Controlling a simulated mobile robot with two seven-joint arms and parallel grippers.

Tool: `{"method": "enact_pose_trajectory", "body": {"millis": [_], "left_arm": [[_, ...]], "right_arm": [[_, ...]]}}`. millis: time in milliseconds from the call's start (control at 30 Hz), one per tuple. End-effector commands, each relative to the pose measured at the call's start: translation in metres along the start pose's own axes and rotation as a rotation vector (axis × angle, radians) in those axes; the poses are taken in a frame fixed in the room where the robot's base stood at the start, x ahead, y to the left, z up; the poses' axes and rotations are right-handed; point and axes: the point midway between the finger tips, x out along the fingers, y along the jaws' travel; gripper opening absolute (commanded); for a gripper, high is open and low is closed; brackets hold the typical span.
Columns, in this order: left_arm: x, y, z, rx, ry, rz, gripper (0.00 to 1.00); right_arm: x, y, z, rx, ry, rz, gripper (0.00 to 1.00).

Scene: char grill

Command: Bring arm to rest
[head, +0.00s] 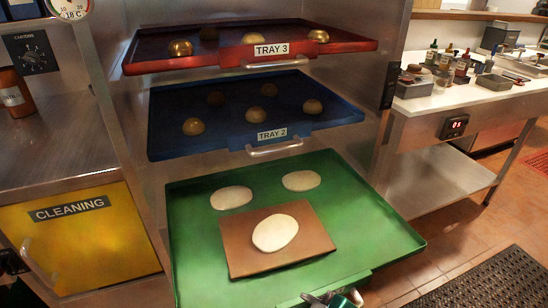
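No arm shows clearly in the head view. At the bottom edge, small metal parts (332,299) show at the front of the green tray. They may be its handle with a gripper at it; most is cut off, and I cannot tell whether fingers are open or shut. The green tray (385,235) is pulled out lowest. On it lie two pale dough rounds (231,198) (301,180) and a brown board (240,262) with a third pale round (275,233) on top.
Above are the blue tray 2 (330,115) and the red tray 3 (345,46), both pulled out with round buns. A yellow cleaning cabinet (95,245) stands left. A steel table (480,100) with bottles stands right. The floor at right has a dark mat (490,280).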

Motion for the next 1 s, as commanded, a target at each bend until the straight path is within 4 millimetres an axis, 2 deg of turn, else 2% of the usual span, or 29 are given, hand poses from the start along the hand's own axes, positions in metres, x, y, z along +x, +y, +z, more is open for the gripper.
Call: {"method": "enact_pose_trajectory", "body": {"millis": [33,100,367,400,433,600,1000], "left_arm": [[0.000,0.000,0.000,0.000,0.000,0.000,0.26],[0.000,0.000,0.000,0.000,0.000,0.000,0.26],[0.000,0.000,0.000,0.000,0.000,0.000,0.26],[-0.004,-0.001,-0.004,0.001,0.000,-0.001,0.26],[-0.010,-0.002,-0.011,0.002,-0.001,-0.004,0.26],[-0.019,-0.006,-0.017,0.004,-0.005,-0.015,0.26],[-0.019,-0.007,-0.015,0.006,-0.004,-0.018,0.26]], "right_arm": [[-0.010,-0.004,0.014,0.128,-0.007,0.046,0.26],[-0.025,-0.002,0.031,0.278,-0.013,0.116,0.26],[-0.083,-0.002,0.094,0.670,-0.033,0.335,0.26],[-0.091,0.001,0.094,0.696,-0.032,0.355,0.26],[-0.096,0.005,0.086,0.688,-0.030,0.353,0.26],[-0.105,0.009,0.082,0.682,-0.038,0.357,0.26],[-0.105,0.009,0.084,0.679,-0.040,0.358,0.26]]}}
